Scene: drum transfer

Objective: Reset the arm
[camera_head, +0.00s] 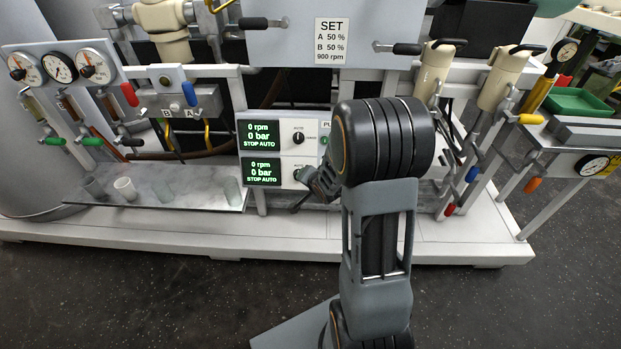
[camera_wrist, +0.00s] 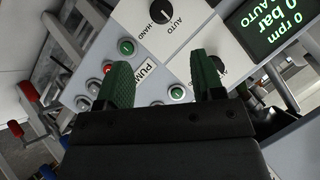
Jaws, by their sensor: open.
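My arm stands in front of the machine in the head view and hides part of its control panel (camera_head: 285,125). My gripper (camera_head: 308,187) is near the lower right of the panel, mostly hidden behind my arm. In the wrist view my gripper (camera_wrist: 163,85) is open, its two green fingers apart with nothing between them. I cannot tell the exact gap between fingertips and panel.
Two screens (camera_head: 263,134) read 0 rpm, 0 bar, STOP AUTO. A SET sign (camera_head: 331,41) hangs above. Several small cups, one white (camera_head: 125,188), stand on the left shelf (camera_head: 170,200). Levered valves and pipes (camera_head: 432,75) stand right. The dark floor (camera_head: 130,290) in front is clear.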

